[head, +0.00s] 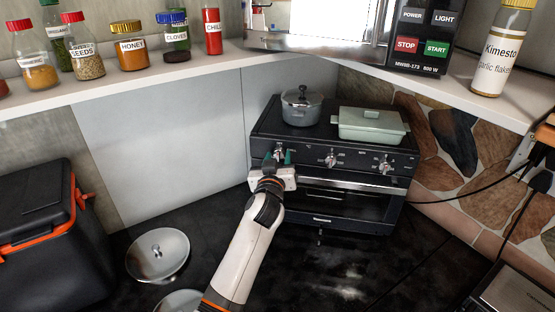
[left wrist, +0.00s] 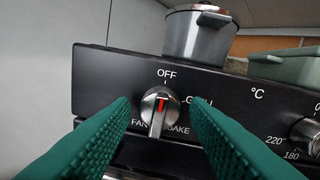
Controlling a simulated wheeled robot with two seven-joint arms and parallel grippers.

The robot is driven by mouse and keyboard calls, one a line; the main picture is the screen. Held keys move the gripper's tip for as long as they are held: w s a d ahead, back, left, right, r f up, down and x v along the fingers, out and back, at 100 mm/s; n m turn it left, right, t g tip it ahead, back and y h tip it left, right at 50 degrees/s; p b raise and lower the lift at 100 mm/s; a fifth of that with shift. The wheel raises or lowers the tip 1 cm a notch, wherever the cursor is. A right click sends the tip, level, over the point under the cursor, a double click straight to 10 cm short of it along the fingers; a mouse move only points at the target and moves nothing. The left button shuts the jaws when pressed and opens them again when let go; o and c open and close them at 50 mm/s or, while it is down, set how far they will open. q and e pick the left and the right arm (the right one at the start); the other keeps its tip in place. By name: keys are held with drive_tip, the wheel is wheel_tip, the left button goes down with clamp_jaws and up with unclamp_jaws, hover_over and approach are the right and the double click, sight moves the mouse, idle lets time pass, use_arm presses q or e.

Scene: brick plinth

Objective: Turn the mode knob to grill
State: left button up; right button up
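The black toaster oven (head: 345,180) stands in the corner with several knobs across its front panel. The mode knob (left wrist: 160,108) is the leftmost, silver with a red mark. The mark points up at OFF; GRILL is printed to its right, BAKE at lower right, FAN at lower left. My left gripper (head: 278,159) is at this knob. In the left wrist view its green fingers (left wrist: 160,125) are open, one on each side of the knob, with gaps visible on both sides. My right gripper is not in view.
A grey pot (head: 302,106) and a pale green lidded dish (head: 371,125) sit on the oven. A shelf (head: 150,78) with jars and a microwave (head: 340,30) overhangs behind. A metal lid (head: 158,254) lies on the dark counter at left, near a black-and-orange box (head: 45,225).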

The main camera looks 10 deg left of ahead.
use_arm(q)
drive_tip(key=c, duration=0.7)
drive_tip(key=shift+m, duration=0.4)
drive_tip(key=shift+f+m+b, duration=0.1)
drive_tip(key=shift+m+b, duration=0.4)
drive_tip(key=shift+m, duration=0.5)
drive_tip(key=m, duration=0.3)
drive_tip(key=shift+m+b, duration=0.3)
drive_tip(key=m, duration=0.3)
drive_tip(key=shift+m+t, duration=0.3)
drive_tip(key=shift+m, duration=0.1)
drive_tip(key=shift+m+h, duration=0.3)
drive_tip(key=shift+m, duration=1.7)
